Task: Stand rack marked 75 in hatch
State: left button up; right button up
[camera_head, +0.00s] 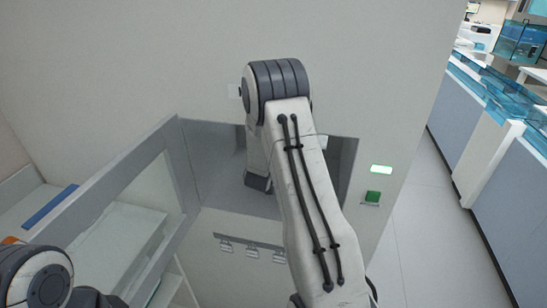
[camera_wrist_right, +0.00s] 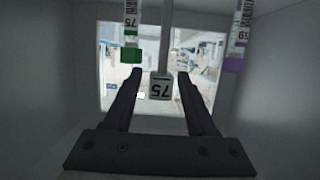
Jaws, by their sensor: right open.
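The hatch (camera_head: 222,175) is a grey recess in the wall, and my right arm reaches into it in the head view. A green-capped tube (camera_wrist_right: 131,52) labelled 75 and a purple-capped tube (camera_wrist_right: 235,50) show at the top. The rest of the rack is cut off. My left gripper is out of view.
A bright opening (camera_wrist_right: 205,50) at the hatch's far end shows a lab beyond. A green button (camera_head: 373,197) and lit green panel (camera_head: 381,169) are right of the hatch. A grey-framed glass panel (camera_head: 125,180) stands left. Floor (camera_head: 415,230) at right is clear.

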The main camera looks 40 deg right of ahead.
jog(key=b+v, duration=0.2)
jog(key=v, duration=0.9)
jog(key=w+a+n+t+y, duration=0.15)
jog(key=a+n+y, duration=0.5)
jog(key=a, duration=1.05)
jog(key=s+a+n+g+y, duration=0.1)
jog(key=s+a+g+y, duration=0.15)
jog(key=a, duration=0.45)
jog(key=s+a+n+g+y, duration=0.1)
jog(key=s+a+n+y, duration=0.1)
jog(key=s+a+y, duration=0.35)
jog(key=s+a+n+g, duration=0.4)
jog(key=s+a, duration=0.3)
jog(key=s, duration=0.2)
jog(key=s+d+n+g+h, duration=0.2)
jog(key=s+n+g, duration=0.1)
jog(key=s, duration=1)
jog(key=shift+d+n, duration=0.25)
jog(key=shift+n, duration=0.2)
jog(key=shift+c, duration=0.6)
